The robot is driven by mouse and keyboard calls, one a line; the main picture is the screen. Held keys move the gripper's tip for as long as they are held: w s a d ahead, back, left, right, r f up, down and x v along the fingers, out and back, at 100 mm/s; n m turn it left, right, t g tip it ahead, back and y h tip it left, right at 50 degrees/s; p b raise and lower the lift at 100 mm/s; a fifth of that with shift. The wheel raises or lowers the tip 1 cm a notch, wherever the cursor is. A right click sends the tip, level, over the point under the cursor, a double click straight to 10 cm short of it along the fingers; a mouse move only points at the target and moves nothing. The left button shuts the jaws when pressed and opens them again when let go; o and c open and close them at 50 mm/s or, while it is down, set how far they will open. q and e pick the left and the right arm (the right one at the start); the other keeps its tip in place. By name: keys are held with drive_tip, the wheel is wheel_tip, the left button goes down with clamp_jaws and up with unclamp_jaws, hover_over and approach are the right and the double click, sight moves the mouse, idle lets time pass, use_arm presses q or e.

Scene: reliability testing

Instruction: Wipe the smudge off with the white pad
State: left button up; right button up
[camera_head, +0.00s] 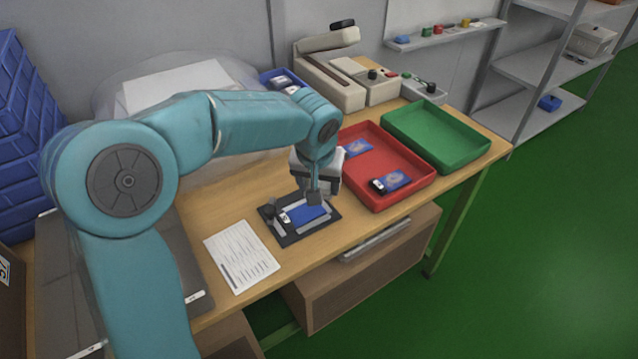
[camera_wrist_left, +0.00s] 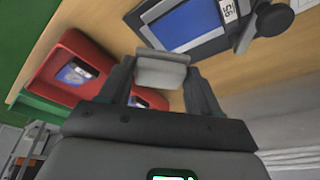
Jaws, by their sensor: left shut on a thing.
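My left gripper (camera_head: 314,192) reaches in from the left and points down over the far right part of a dark fixture (camera_head: 283,238) on the wooden table. In the left wrist view, my left gripper (camera_wrist_left: 160,85) is shut on the white pad (camera_wrist_left: 160,72), which looks light grey. A blue card-like device (camera_head: 303,214) with a white label end lies in the fixture. The device also shows in the left wrist view (camera_wrist_left: 190,28), beyond the pad. I cannot tell whether the pad touches it. No smudge can be made out. My right gripper is not in view.
A red tray (camera_head: 408,193) with blue devices stands right of the fixture, with a green tray (camera_head: 435,128) behind it. A printed sheet (camera_head: 241,257) lies left of the fixture. A beige bench instrument (camera_head: 330,80) stands at the back. A dark knob (camera_wrist_left: 272,19) sits at the fixture's end.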

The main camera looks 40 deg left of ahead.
use_arm(q)
drive_tip(key=shift+r, duration=0.7)
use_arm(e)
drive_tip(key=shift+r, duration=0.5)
use_arm(q)
drive_tip(key=shift+r+p, duration=1.35)
drive_tip(key=shift+r, duration=0.25)
drive_tip(key=shift+f, duration=0.1)
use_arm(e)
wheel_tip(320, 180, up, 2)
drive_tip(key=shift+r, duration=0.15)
